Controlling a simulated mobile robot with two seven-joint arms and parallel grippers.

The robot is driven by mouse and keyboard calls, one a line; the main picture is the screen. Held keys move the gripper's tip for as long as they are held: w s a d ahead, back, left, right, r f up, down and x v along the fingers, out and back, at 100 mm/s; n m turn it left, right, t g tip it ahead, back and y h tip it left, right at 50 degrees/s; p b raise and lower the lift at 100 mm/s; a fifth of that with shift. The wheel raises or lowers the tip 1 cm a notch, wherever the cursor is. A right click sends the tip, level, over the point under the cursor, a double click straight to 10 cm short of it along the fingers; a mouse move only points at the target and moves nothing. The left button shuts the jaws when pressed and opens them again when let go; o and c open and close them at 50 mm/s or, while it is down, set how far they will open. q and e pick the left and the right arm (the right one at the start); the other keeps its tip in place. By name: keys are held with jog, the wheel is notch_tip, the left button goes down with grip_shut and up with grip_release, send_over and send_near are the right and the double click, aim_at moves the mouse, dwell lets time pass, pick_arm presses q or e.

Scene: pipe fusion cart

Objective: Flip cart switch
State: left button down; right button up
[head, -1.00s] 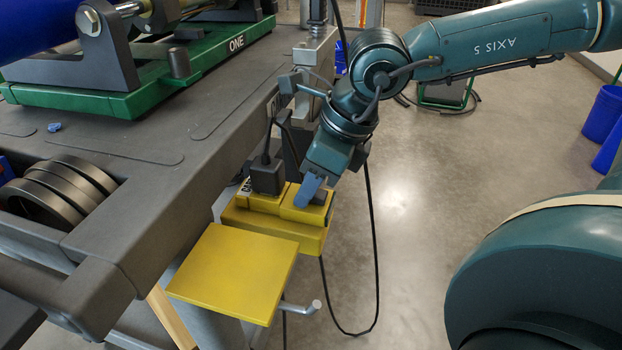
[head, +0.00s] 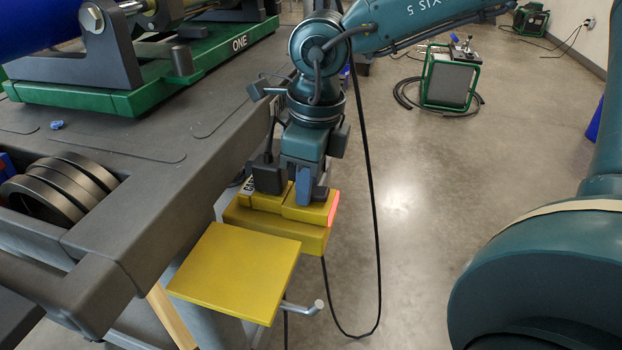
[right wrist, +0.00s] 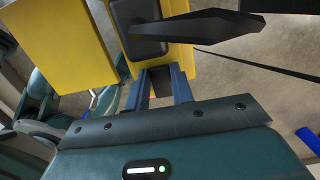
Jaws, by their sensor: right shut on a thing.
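The cart's yellow switch box (head: 272,232) hangs beside the grey cart. My right gripper (head: 306,196) points down onto its top, with blue fingers. In the right wrist view the fingers (right wrist: 158,88) stand on either side of a small dark block, which looks like the switch (right wrist: 160,82), and are shut on it. In the head view the gripper hides most of this block. A red-pink lit patch (head: 334,208) shows at the box's right end. A black plug (head: 268,176) sits in the box beside the gripper; it also shows large in the right wrist view (right wrist: 147,38). My left gripper is out of view.
A yellow flat plate (head: 235,270) sits in front of the box. The cart top (head: 150,190) lies to the left, with a green-based machine (head: 150,95) and dark rings (head: 60,185). A black cable (head: 372,220) hangs right of the box.

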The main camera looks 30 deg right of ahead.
aim_at(313, 190)
dwell(0.3)
jog(key=o, duration=1)
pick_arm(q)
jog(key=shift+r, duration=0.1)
pick_arm(e)
jog(key=shift+r, duration=0.45)
pick_arm(q)
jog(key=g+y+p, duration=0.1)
jog(key=p, duration=0.1)
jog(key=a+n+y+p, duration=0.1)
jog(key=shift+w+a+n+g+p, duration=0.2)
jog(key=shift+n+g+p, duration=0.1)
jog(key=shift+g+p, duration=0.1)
pick_arm(e)
jog(key=r, duration=1.2)
jog(key=shift+s+d+r, duration=0.1)
jog(key=shift+s+d, duration=0.15)
jog(key=shift+s, duration=0.1)
jog(key=shift+r, duration=0.1)
